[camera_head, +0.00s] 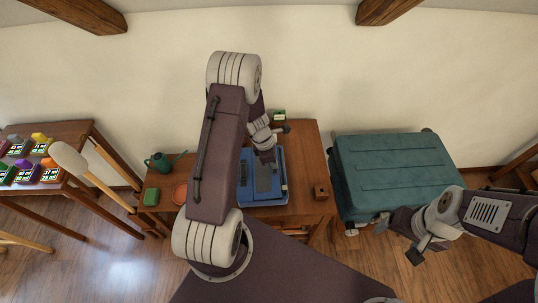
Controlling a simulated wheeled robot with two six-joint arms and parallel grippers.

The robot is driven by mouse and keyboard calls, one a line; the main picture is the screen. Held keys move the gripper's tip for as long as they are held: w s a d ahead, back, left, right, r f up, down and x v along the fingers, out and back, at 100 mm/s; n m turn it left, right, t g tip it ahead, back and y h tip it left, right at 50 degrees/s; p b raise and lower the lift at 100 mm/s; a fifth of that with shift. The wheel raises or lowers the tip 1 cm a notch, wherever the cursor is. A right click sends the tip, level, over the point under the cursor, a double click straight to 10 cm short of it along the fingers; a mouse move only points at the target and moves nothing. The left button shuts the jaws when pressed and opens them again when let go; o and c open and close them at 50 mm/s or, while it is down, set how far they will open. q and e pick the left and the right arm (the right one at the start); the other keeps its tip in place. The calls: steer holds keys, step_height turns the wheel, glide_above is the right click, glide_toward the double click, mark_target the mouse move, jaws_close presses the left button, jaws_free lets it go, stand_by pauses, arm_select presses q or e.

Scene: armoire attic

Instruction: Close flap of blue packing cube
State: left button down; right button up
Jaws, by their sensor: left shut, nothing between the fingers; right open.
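The blue packing cube (281,186) lies on a wooden table in the middle of the head view. A dark grey panel shows on its top, and I cannot tell whether the flap is open or closed. My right gripper (398,241) is open and empty, in front of the teal suitcase, well right of the cube.
On the wooden table (304,153) are a green watering can (158,162), a green block (151,197), an orange dish (180,194) and a small wooden box (320,191). The teal suitcase (395,170) stands right. A side table (62,132) holds several colourful items.

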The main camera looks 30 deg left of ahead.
arm_select(q)
steer(key=shift+w+d+f, duration=0.1)
steer(key=shift+d+f, duration=0.1)
steer(key=shift+f, duration=0.5)
arm_select(e)
steer(key=shift+s+f, duration=0.2)
steer(key=shift+f, duration=0.3)
steer(key=shift+w, duration=0.1)
